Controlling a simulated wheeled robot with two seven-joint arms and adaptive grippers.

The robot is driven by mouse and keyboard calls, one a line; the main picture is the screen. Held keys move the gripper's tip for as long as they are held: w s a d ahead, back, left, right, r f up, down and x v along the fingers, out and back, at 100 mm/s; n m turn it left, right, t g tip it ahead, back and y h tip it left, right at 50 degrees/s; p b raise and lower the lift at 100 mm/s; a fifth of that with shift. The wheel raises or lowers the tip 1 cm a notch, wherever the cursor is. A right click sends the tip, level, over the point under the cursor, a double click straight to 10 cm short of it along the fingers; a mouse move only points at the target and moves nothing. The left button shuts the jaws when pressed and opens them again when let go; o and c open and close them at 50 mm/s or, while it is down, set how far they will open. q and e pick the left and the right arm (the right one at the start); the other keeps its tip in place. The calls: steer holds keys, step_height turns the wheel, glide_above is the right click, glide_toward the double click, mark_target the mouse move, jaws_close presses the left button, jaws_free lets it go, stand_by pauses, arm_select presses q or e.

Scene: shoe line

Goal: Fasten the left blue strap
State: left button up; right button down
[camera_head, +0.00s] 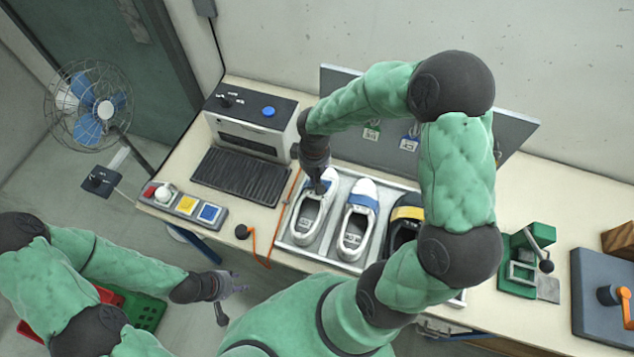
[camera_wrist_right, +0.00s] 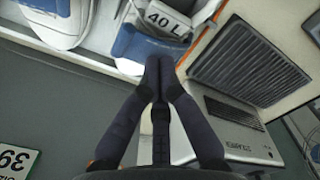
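The left shoe (camera_head: 309,216) is white with a blue strap (camera_head: 326,188) and lies leftmost in the grey tray. My right gripper (camera_head: 320,182) is over this strap and hides part of it. In the right wrist view my right gripper (camera_wrist_right: 160,62) has its fingers together, tips at the edge of the blue strap (camera_wrist_right: 138,46), beside a label reading 40 L. I see no strap between the fingers; contact is unclear. My left gripper (camera_head: 240,286) is open and empty, off the table's front edge.
A second white shoe (camera_head: 354,230) with a blue strap and a dark shoe with a yellow strap (camera_head: 408,213) share the tray. A green press (camera_head: 526,258) stands right.

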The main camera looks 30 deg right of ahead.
steer(key=shift+f+b, duration=0.95)
steer(key=shift+f, duration=0.3)
steer(key=shift+r, duration=0.2)
step_height(320, 180, up, 9)
steer(key=p, duration=0.6)
steer(key=shift+p, duration=0.35)
